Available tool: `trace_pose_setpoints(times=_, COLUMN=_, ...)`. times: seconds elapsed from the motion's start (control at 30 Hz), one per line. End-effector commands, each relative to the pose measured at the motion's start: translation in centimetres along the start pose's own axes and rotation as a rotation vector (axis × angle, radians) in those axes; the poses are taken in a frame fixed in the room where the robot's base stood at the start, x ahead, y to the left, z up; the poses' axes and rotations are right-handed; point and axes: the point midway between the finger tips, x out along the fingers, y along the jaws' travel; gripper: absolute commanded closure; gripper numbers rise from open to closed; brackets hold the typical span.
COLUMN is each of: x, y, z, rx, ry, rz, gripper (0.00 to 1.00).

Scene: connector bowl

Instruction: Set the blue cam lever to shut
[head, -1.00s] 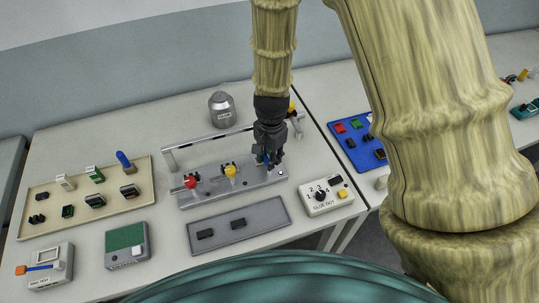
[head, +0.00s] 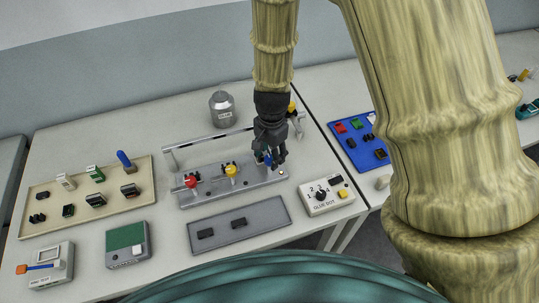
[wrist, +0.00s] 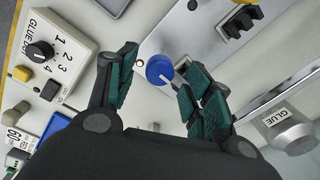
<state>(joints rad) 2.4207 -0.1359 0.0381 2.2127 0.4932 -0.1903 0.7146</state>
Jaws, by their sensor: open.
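The blue cam lever (head: 267,158) is at the right end of a grey metal plate (head: 250,184), which also bears a red lever (head: 191,181) and a yellow lever (head: 231,171). My gripper (head: 274,163) is open, low over the blue lever, and partly hides it in the head view. In the wrist view the lever's round blue knob (wrist: 159,69) shows between the open fingers (wrist: 154,66), with a thin pale stem running towards the right finger. I cannot tell whether that finger touches it.
A grey rail (head: 210,139) runs behind the plate. A grey tray (head: 262,219) lies in front, and a white glue box (head: 318,208) stands at the right. A grey glue jar (head: 222,109) stands behind. A beige tray (head: 135,204) of parts lies left.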

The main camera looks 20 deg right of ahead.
Motion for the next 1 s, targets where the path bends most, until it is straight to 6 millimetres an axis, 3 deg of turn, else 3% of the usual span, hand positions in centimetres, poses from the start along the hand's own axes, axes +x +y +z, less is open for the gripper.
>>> trace_pose_setpoints(times=0.6, x=-8.3, y=-0.1, z=-0.1, rx=0.0, ry=0.002, rz=-0.003, gripper=0.49)
trace_pose_setpoints(times=1.0, x=-10.7, y=-0.1, z=0.0, rx=0.0, ry=0.001, rz=-0.001, gripper=0.49)
